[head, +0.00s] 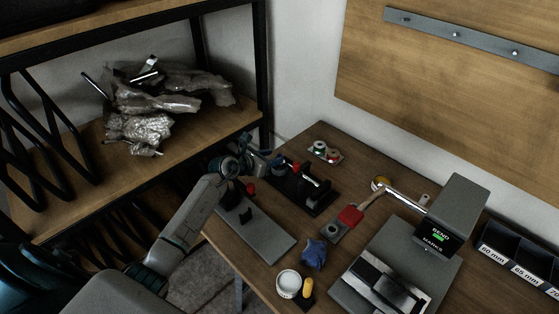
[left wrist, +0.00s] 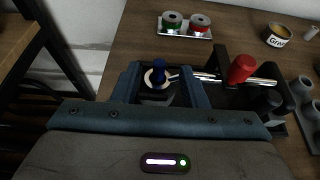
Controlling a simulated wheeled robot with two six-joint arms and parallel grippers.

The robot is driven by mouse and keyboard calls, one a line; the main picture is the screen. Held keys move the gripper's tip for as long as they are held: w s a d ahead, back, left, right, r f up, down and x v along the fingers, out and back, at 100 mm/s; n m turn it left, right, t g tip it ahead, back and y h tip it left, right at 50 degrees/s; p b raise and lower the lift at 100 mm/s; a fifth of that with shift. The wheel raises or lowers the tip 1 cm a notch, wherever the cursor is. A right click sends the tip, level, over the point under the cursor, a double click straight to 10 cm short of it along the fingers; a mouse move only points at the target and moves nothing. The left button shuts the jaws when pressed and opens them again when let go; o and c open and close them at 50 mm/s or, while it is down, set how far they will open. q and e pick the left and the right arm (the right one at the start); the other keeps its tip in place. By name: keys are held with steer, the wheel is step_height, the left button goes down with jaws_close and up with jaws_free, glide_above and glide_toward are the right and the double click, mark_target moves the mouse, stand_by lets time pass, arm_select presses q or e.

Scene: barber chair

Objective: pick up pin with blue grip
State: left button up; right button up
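The pin with the blue grip (left wrist: 159,68) stands between the two fingers of my left gripper (left wrist: 160,88) in the left wrist view. A pale ring surrounds its base. My left gripper is open, with a gap on each side of the blue grip. In the head view my left gripper (head: 250,163) is over the back left of the bench, beside a black fixture, and the blue grip cannot be told apart from it there. My right gripper is not in view.
A red grip (left wrist: 242,68) stands right of the gripper beside a shiny rod (left wrist: 207,76). Two spools (left wrist: 185,22) sit on a plate behind. A grey plate (head: 258,233), blue cloth (head: 314,254) and press (head: 455,213) occupy the bench. Shelving (head: 263,60) stands left.

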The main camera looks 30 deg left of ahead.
mark_target(279, 155)
arm_select(q)
steer(key=shift+x, duration=1.55)
jaws_close()
steer(key=shift+r, duration=0.1)
